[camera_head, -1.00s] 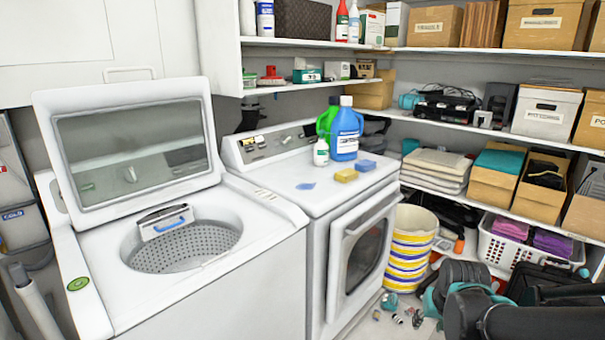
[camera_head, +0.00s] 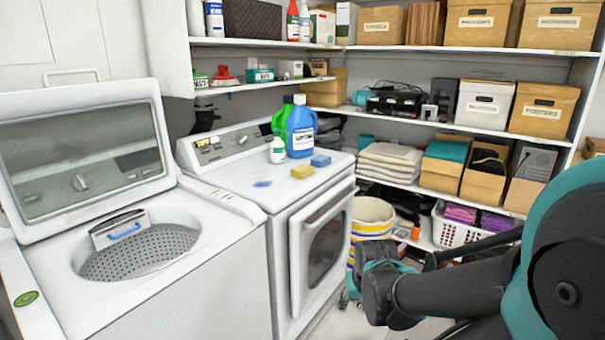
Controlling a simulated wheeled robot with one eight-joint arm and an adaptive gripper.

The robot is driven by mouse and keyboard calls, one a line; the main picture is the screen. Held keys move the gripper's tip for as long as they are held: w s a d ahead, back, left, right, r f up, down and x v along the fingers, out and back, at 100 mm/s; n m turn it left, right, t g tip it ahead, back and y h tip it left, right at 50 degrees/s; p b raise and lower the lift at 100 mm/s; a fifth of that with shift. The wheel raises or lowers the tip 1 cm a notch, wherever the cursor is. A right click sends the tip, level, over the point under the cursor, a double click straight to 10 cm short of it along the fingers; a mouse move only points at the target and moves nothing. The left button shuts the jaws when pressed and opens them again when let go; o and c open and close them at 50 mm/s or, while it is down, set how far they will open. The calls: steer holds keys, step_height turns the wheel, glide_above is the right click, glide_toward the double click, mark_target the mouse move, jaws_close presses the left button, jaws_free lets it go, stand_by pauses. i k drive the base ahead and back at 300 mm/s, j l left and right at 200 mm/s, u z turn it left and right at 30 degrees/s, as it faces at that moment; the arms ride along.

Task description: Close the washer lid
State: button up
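The white top-loading washer (camera_head: 190,290) stands at the left. Its lid (camera_head: 80,155), with a dark glass pane, is raised and leans back. The tub opening (camera_head: 135,255) is uncovered and shows a perforated drum and a dispenser with a blue handle. My dark grey and teal arm comes in from the right, in front of the shelves, well apart from the lid. My gripper's fingertips cannot be made out in this view.
A white dryer (camera_head: 300,235) stands right of the washer, with blue and green bottles (camera_head: 300,130) and sponges (camera_head: 303,171) on top. A striped basket (camera_head: 372,220) and loaded shelves (camera_head: 470,135) lie behind my arm. Floor room is narrow.

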mark_target(16, 107)
steer(key=u, duration=1.3)
